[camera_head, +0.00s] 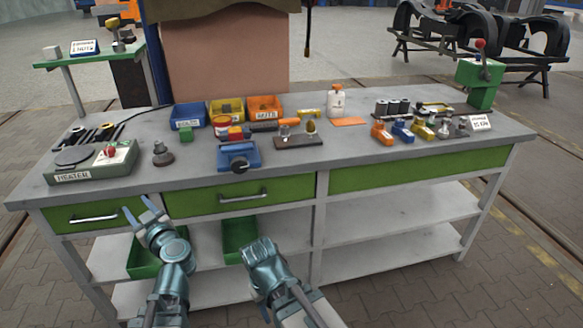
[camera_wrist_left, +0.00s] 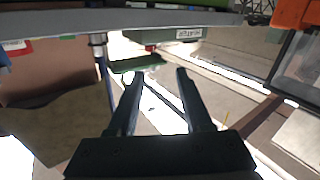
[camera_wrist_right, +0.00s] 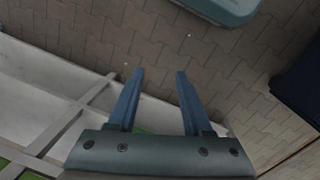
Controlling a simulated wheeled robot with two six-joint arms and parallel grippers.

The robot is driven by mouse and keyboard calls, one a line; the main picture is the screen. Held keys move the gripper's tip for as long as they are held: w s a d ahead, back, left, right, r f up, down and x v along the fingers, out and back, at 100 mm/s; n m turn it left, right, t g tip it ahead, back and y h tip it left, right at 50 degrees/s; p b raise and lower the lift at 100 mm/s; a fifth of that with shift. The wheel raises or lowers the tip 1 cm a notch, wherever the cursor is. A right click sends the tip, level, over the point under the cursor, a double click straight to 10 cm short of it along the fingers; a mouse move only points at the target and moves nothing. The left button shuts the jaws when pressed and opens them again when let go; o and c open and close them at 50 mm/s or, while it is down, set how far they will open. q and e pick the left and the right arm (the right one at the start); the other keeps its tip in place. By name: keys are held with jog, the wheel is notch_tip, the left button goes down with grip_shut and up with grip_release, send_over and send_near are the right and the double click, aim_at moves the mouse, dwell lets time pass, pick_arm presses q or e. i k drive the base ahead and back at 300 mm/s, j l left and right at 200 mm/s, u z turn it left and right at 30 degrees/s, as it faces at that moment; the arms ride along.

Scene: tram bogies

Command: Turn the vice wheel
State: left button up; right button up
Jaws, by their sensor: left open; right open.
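The blue vice (camera_head: 240,153) stands near the front edge of the workbench, left of its middle. Its small dark wheel (camera_head: 237,165) faces the front. My left gripper (camera_head: 138,207) is open and empty in front of the left drawer, left of the vice and lower than it. Its two spread fingers also show in the left wrist view (camera_wrist_left: 157,74). My right gripper (camera_head: 258,246) is low in front of the bench, below the vice and apart from it. In the right wrist view (camera_wrist_right: 155,74) its fingers are open with nothing between them. Neither wrist view clearly shows the vice.
A heater (camera_head: 95,163) sits at the bench's left end. Blue (camera_head: 188,115), yellow (camera_head: 226,110) and orange (camera_head: 265,107) bins stand behind the vice. A dark block with parts (camera_head: 299,141) lies to its right. A drawer handle (camera_head: 243,197) sticks out below the vice.

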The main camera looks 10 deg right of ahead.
aim_at(239, 165)
jog(key=j+z, duration=0.2)
jog(key=z, duration=0.15)
jog(key=k+j+z, duration=0.1)
jog(key=z, duration=0.3)
jog(key=k+j+z, duration=0.1)
jog(key=z, duration=0.25)
jog(key=i+j, duration=0.1)
jog(key=j, duration=0.6)
jog(key=i, duration=0.05)
